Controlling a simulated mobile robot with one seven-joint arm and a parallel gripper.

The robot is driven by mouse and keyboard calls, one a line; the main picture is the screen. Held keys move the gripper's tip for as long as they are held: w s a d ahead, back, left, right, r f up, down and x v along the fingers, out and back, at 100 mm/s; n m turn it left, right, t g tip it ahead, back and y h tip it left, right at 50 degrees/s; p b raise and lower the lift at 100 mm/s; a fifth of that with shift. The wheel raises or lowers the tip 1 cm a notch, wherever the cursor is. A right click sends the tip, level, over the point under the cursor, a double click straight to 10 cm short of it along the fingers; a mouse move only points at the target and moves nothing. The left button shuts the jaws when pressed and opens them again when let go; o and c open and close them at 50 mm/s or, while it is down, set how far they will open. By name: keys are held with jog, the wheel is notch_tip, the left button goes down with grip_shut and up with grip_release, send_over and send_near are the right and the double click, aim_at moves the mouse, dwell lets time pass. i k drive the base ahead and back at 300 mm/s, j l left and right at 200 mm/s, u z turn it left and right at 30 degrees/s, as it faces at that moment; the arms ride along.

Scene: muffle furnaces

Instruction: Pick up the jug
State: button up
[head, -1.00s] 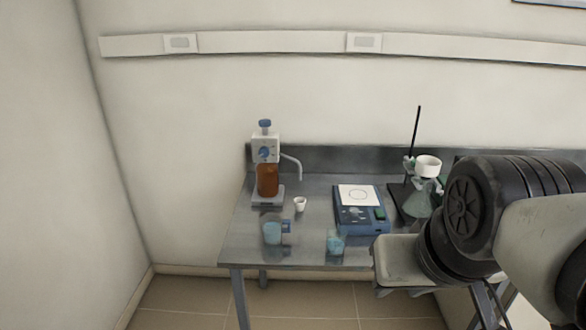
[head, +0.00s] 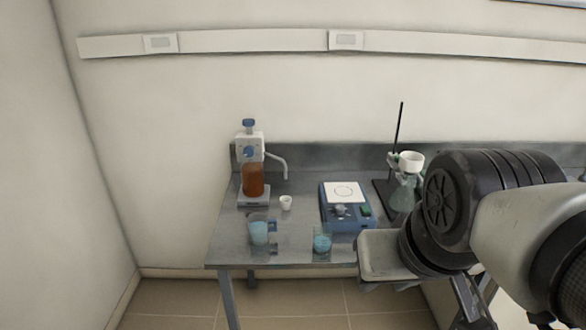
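The jug (head: 259,231) is clear, with blue liquid in it and a handle on its right side. It stands upright at the front left of the metal bench (head: 290,259). My arm comes in from the right, over the right part of the bench, well apart from the jug. My gripper's fingers cannot be made out in the head view.
A clear beaker with blue liquid (head: 322,241) stands right of the jug. Behind are a small white cup (head: 286,203), a brown bottle with dispenser (head: 253,180) and a blue stirrer (head: 345,213). A stand with flask and funnel (head: 411,162) is farther right.

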aim_at(258, 222)
jog(key=i+j, duration=0.2)
jog(key=i, duration=0.3)
jog(key=i+j+u, duration=0.15)
jog(key=i, duration=0.35)
jog(key=i+u, duration=0.1)
jog(key=u, duration=1.4)
